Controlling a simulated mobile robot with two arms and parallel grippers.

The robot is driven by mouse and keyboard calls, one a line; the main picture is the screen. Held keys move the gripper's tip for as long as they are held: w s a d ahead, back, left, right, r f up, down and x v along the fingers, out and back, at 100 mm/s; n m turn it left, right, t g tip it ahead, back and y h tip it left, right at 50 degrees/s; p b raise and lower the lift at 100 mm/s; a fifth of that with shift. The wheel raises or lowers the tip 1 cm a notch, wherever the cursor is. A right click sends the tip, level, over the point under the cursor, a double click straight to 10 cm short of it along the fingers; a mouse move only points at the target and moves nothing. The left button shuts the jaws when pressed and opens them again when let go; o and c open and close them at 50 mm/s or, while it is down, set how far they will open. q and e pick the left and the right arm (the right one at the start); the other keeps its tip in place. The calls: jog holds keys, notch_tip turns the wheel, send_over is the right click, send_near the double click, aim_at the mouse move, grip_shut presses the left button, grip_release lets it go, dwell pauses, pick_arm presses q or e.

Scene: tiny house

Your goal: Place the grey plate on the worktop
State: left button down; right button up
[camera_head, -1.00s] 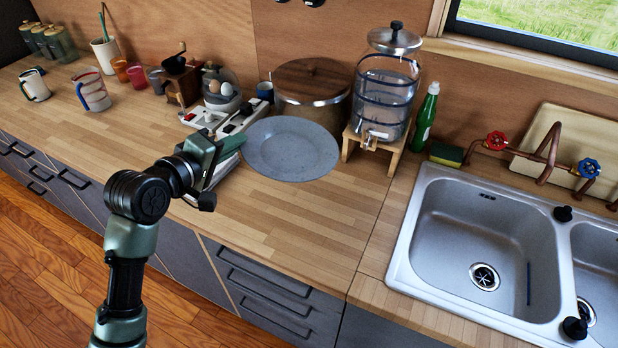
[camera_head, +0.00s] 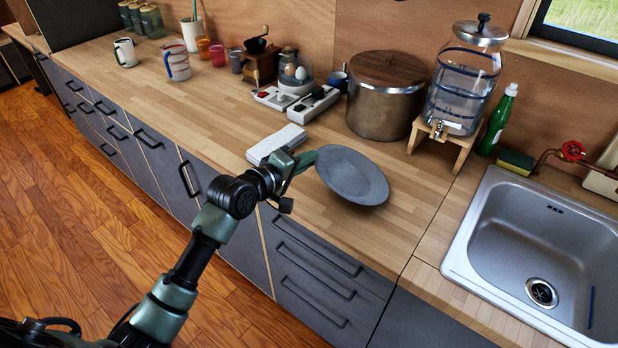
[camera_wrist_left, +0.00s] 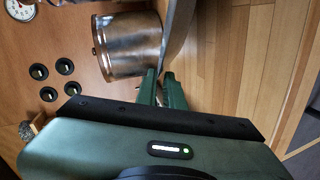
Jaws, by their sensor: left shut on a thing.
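The grey plate (camera_head: 352,176) is round and speckled. In the head view it is tilted and appears held above the worktop (camera_head: 400,222); I cannot tell whether its lower rim touches the wood. My left gripper (camera_head: 306,160) is shut on the plate's left rim. In the left wrist view the green fingers (camera_wrist_left: 158,90) grip the plate (camera_wrist_left: 178,35), seen nearly edge-on. My right gripper is not in view.
A metal pot (camera_head: 385,105) with a wooden lid stands behind the plate, with a water dispenser (camera_head: 462,80) to its right. A white box (camera_head: 277,143) lies left. The sink (camera_head: 540,255) is at right. Bare worktop lies in front of the pot.

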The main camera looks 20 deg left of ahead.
aim_at(307, 188)
pick_arm(q)
notch_tip(307, 188, down, 6)
jog(key=shift+f, duration=0.1)
jog(key=c, duration=2)
grip_release()
jog(key=shift+o, duration=0.6)
jog(key=b+v, duration=0.1)
jog(key=v, duration=1.1)
